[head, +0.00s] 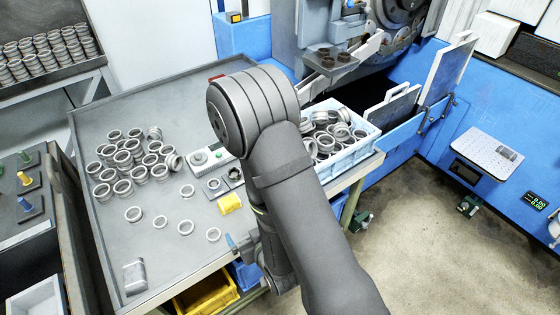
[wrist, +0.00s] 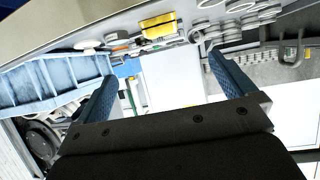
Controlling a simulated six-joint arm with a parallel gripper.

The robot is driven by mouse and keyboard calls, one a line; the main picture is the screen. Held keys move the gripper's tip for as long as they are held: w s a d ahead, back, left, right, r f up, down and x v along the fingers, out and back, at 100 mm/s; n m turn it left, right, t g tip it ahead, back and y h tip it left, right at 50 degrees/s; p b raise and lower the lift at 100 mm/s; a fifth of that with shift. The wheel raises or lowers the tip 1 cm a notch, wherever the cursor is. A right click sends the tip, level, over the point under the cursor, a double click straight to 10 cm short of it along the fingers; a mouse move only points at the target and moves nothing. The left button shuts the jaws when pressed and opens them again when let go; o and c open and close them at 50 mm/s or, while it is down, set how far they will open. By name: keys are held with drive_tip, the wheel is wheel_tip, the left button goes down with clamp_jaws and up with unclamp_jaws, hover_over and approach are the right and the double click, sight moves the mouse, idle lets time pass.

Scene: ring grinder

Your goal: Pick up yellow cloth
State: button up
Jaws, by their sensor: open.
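The yellow cloth (head: 230,203) is a small folded piece lying on the grey tabletop, just left of my arm in the head view. In the wrist view the cloth (wrist: 158,25) shows near the top edge, beyond the fingertips and roughly between them. My gripper (wrist: 162,66) is open, its two blue fingers wide apart with nothing between them. The gripper is apart from the cloth. In the head view my arm hides most of the gripper.
Many metal rings (head: 130,160) stand left of the cloth, with several loose rings close by. A white fixture (head: 208,158) is behind the cloth. A light blue crate of rings (head: 352,148) is to the right. A yellow bin (head: 205,292) sits below the table edge.

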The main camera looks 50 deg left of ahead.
drive_tip(key=shift+c, duration=0.2)
idle(0.4)
drive_tip(key=h, duration=0.3)
approach(229, 200)
drive_tip(key=f, duration=0.2)
drive_tip(key=shift+s+d+f+g, duration=0.3)
drive_tip(key=shift+s+g, duration=0.05)
drive_tip(key=shift+g, duration=0.05)
drive_tip(key=a+h, duration=0.1)
drive_tip(key=a, duration=0.3)
drive_tip(key=a+h, duration=0.1)
drive_tip(key=a, duration=0.1)
drive_tip(key=shift+w+r+n+h, duration=0.3)
drive_tip(key=shift+w+r, duration=0.05)
drive_tip(key=a+r+h, duration=0.3)
drive_tip(key=r, duration=0.1)
drive_tip(key=shift+w, duration=0.35)
wheel_tip(229, 200, up, 8)
drive_tip(key=h, duration=0.4)
drive_tip(key=shift+g, duration=0.3)
drive_tip(key=f, duration=1.7)
drive_tip(key=shift+w+d, duration=0.2)
drive_tip(key=shift+d, duration=0.15)
drive_tip(key=shift+r, duration=0.1)
drive_tip(key=shift+c, duration=0.5)
drive_tip(key=c, duration=1)
